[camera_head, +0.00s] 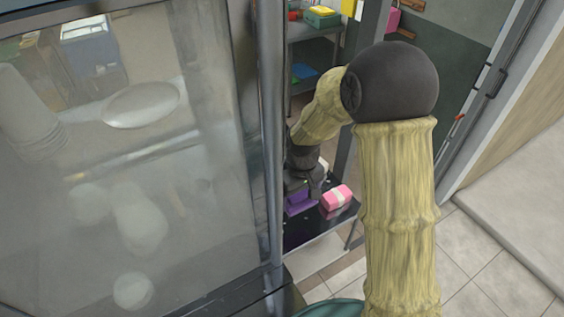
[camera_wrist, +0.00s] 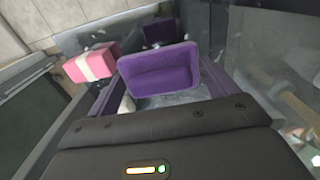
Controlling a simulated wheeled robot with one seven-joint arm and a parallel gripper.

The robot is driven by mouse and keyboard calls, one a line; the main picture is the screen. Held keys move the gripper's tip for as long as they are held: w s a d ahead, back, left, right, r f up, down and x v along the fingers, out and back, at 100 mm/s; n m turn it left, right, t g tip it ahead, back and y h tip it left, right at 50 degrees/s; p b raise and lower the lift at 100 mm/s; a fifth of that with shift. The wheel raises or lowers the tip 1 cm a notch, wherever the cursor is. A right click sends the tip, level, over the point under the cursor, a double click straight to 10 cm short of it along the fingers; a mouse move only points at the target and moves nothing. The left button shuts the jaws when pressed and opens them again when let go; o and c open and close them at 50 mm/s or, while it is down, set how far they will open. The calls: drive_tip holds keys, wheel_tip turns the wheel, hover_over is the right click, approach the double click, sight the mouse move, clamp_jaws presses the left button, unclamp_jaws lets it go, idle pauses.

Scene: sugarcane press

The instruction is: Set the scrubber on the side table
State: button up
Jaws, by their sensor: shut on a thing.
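My gripper (camera_head: 303,187) is shut on a purple block-like thing, which I take to be the scrubber (camera_head: 298,201). In the wrist view the purple scrubber (camera_wrist: 160,70) sits between the two fingers of my gripper (camera_wrist: 158,88), its broad face toward the camera. It is over or on the dark-topped side table (camera_head: 305,230). I cannot tell whether its underside touches the top. A pink block with a pale band (camera_head: 337,197) lies on the table just right of it; in the wrist view this pink block (camera_wrist: 78,68) is at the left.
A large glass-panelled cabinet (camera_head: 130,160) fills the left of the head view, its metal post (camera_head: 270,120) close beside my arm. A shelf with coloured boxes (camera_head: 320,17) stands behind. Tiled floor (camera_head: 490,260) is clear at the right.

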drive_tip(key=p, duration=0.2)
hover_over(297, 223)
drive_tip(key=shift+f, duration=2.9)
drive_tip(key=shift+f, duration=0.15)
drive_tip(key=shift+d+f+p, duration=0.1)
drive_tip(key=shift+f+p, duration=0.25)
drive_tip(key=shift+f, duration=1.6)
drive_tip(key=shift+f, duration=0.2)
drive_tip(key=o, duration=0.8)
drive_tip(key=shift+r, duration=0.1)
